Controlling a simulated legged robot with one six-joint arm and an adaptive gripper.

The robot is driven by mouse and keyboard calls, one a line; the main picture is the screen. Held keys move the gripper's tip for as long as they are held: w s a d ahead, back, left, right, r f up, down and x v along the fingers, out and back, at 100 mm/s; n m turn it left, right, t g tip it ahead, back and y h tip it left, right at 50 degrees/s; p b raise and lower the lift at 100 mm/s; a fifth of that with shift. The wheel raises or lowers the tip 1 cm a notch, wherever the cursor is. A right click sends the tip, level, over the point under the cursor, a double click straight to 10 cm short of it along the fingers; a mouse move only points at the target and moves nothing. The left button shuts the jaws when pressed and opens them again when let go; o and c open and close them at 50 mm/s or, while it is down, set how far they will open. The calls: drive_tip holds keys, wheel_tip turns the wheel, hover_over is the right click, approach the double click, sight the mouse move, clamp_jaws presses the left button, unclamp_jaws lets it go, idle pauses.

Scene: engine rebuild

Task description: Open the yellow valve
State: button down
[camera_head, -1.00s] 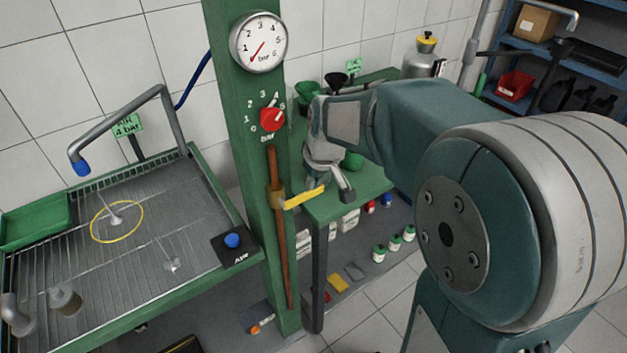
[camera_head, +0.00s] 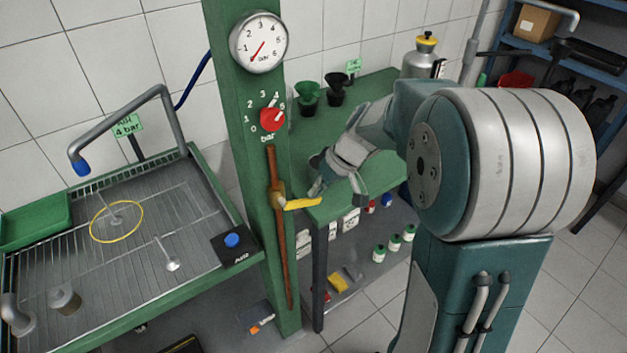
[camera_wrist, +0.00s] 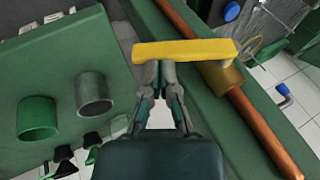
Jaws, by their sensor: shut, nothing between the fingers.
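The yellow valve lever (camera_head: 304,203) sticks out to the right from a brass valve body (camera_head: 277,195) on the upright copper pipe (camera_head: 272,165). It lies across the pipe, nearly level in the head view. In the wrist view the lever (camera_wrist: 185,50) crosses just past my fingertips, and the brass body (camera_wrist: 222,78) is to their right. My gripper (camera_wrist: 160,68) is shut and empty, its tips at or very near the lever's side; contact cannot be made out. In the head view my gripper (camera_head: 325,186) is just right of the lever's free end.
The green post (camera_head: 240,120) carries a pressure gauge (camera_head: 258,42) and a red knob (camera_head: 271,120). A green bench (camera_head: 385,90) with funnels is behind my gripper. A wash tray with a wire grid (camera_head: 130,260) is at left. Bottles (camera_head: 393,243) stand below the bench.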

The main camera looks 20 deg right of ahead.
sight(319, 200)
wheel_tip(319, 200, down, 2)
drive_tip(key=y, duration=0.2)
drive_tip(key=shift+g+y, duration=0.4)
drive_tip(key=shift+a+f+m+y, duration=0.25)
drive_tip(key=shift+f+m+y, duration=0.15)
drive_tip(key=shift+f+y, duration=0.7)
drive_tip(key=shift+s+a+f+m+g+y, duration=0.15)
drive_tip(key=shift+a+f+g+y, duration=0.2)
drive_tip(key=shift+y, duration=0.35)
drive_tip(key=shift+s+a+f+m+g+y, duration=0.15)
drive_tip(key=shift+a+f+y, duration=0.3)
drive_tip(key=shift+y, duration=0.25)
drive_tip(key=shift+f, duration=0.1)
drive_tip(key=shift+d, duration=0.1)
